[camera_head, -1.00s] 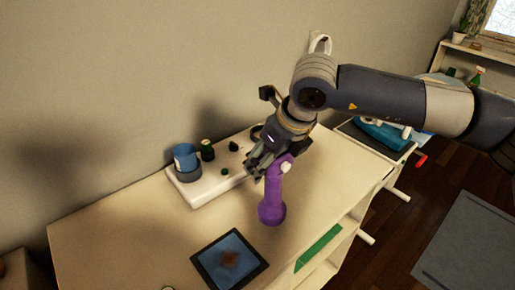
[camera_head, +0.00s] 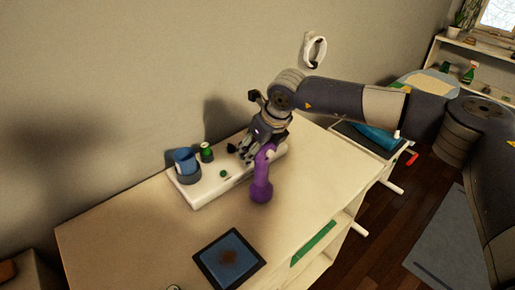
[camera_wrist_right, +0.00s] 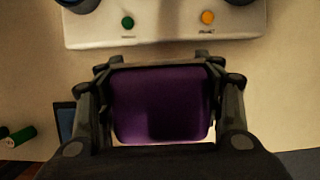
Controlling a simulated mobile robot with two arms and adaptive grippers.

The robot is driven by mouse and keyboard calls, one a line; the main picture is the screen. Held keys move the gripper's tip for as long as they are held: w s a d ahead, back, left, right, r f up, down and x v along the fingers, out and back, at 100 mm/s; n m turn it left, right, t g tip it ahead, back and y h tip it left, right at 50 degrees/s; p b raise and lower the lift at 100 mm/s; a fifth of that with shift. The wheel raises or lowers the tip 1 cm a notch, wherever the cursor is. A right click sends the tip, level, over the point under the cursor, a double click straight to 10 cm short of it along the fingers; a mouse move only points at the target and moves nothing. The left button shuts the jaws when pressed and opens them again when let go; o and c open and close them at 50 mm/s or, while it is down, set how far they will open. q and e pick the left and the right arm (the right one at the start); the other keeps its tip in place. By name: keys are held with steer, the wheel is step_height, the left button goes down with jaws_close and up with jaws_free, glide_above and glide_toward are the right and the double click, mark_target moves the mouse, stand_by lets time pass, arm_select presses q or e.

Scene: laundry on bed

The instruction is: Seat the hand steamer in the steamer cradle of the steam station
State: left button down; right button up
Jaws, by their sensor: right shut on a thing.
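The purple hand steamer (camera_head: 261,187) is gripped by my right gripper (camera_head: 252,150) in front of the right part of the steam station. Its wide end points down and its upper part is between the fingers. In the right wrist view the purple body (camera_wrist_right: 160,105) fills the space between the fingertips (camera_wrist_right: 160,75). The white steam station (camera_head: 208,188) lies along the wall, with a blue cup in a dark ring (camera_head: 187,168) at its left end. The station's right end, where the cradle may be, is hidden behind my gripper. My left gripper is not in view.
A green bottle (camera_head: 207,152) stands at the station's back. A dark-framed tablet-like panel (camera_head: 229,258) lies at the table's front. A green strip (camera_head: 313,243) is at the table's right front. The tabletop (camera_head: 130,235) left of the panel is clear.

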steer(key=shift+f, duration=0.45)
steer(key=shift+f, duration=0.15)
steer(key=o, duration=1.9)
